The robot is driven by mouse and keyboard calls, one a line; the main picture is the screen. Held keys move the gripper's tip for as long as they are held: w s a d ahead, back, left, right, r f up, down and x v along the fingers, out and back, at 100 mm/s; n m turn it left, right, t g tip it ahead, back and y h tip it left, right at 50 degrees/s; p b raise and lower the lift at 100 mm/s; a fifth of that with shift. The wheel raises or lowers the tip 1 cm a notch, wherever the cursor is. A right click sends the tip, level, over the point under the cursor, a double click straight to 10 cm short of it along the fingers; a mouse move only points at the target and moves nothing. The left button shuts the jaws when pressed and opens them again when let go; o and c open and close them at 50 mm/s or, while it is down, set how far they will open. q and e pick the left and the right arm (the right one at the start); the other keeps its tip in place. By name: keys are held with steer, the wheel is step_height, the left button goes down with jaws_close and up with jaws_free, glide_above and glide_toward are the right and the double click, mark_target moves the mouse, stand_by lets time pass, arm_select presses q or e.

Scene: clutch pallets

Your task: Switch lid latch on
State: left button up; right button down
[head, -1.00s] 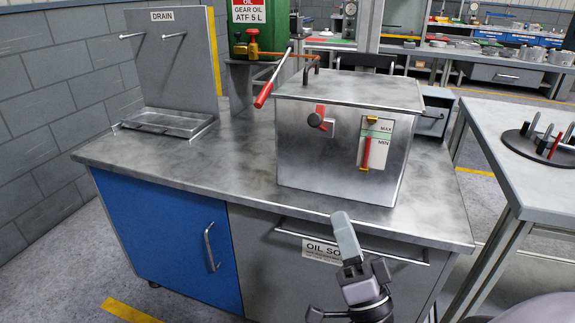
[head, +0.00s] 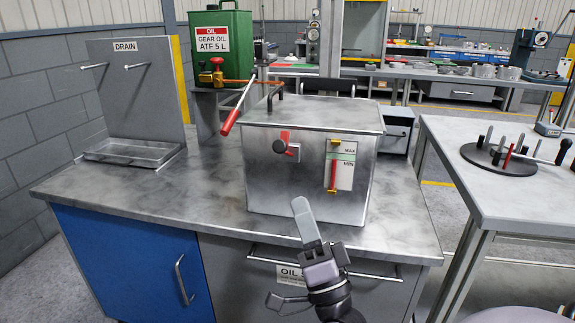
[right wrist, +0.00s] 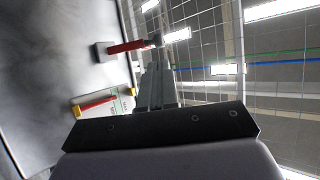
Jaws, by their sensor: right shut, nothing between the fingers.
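The lid latch (head: 286,143) is a red lever with a dark round knob on a small grey block, on the front of the metal box (head: 266,185), just below its lid (head: 320,114). The red lever points up from the knob in the head view. In the right wrist view the latch (right wrist: 125,46) is at upper left, beyond the fingers. My right gripper (head: 302,206) is shut and empty, in front of the box's lower front edge, below the latch and apart from it. My left gripper is not in view.
A level gauge (head: 341,165) is right of the latch. A red-handled lever (head: 232,118) stands at the box's left. A drain tray (head: 130,152) and green oil can (head: 222,45) are farther left. The bench top (head: 150,195) is clear before the box; a handle rail (head: 380,273) runs below.

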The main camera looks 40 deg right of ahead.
mark_target(282, 153)
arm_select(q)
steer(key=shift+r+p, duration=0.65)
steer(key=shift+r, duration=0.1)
arm_select(e)
steer(key=x, duration=0.8)
steer(key=shift+w, duration=0.15)
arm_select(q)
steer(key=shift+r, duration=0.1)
